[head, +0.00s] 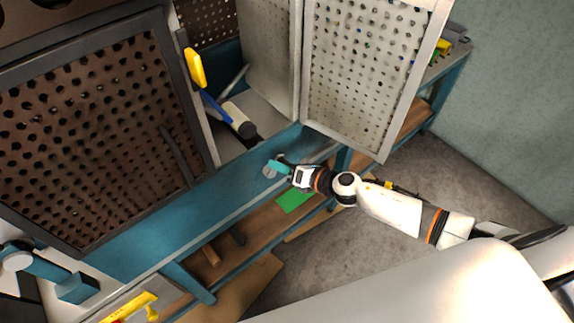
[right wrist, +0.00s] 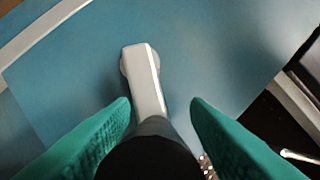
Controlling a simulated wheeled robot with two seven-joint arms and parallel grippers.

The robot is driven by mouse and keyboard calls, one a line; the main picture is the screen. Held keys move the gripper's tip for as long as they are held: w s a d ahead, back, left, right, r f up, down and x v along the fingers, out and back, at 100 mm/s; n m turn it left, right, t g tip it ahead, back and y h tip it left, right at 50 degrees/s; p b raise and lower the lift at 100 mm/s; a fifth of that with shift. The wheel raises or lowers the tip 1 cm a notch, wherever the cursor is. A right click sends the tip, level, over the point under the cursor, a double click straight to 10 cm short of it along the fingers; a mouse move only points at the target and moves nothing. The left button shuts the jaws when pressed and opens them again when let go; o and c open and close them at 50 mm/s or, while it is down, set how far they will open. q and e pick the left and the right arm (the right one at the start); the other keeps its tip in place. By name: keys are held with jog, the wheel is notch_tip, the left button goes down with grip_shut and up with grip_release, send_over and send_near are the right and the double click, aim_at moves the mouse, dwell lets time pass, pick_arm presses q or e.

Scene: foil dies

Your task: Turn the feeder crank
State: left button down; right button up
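The feeder crank (head: 270,172) sits on the front face of the blue bench in the head view. In the right wrist view its pale grey arm (right wrist: 146,80) runs from a round hub toward me and ends in a black knob (right wrist: 150,158). My right gripper (head: 279,165) is at the crank. In the right wrist view its two green fingers (right wrist: 160,110) stand apart, one on each side of the knob. A gap shows between the knob and the right finger; contact on the left side cannot be told.
Grey perforated panels (head: 360,70) stand above the bench on the right, and a dark perforated panel (head: 90,140) on the left. A hammer (head: 238,118) lies on the bench behind the crank. A green sheet (head: 294,200) lies on the lower shelf. Grey floor (head: 420,155) is open at right.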

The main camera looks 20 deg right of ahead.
jog(key=shift+a+f, duration=0.1)
jog(key=shift+f, duration=0.1)
jog(key=shift+s+d, duration=0.2)
jog(key=shift+d, duration=0.1)
jog(key=b+v, duration=0.3)
jog(key=v, duration=0.8)
jog(key=shift+s+r, duration=0.2)
jog(key=shift+r, duration=0.05)
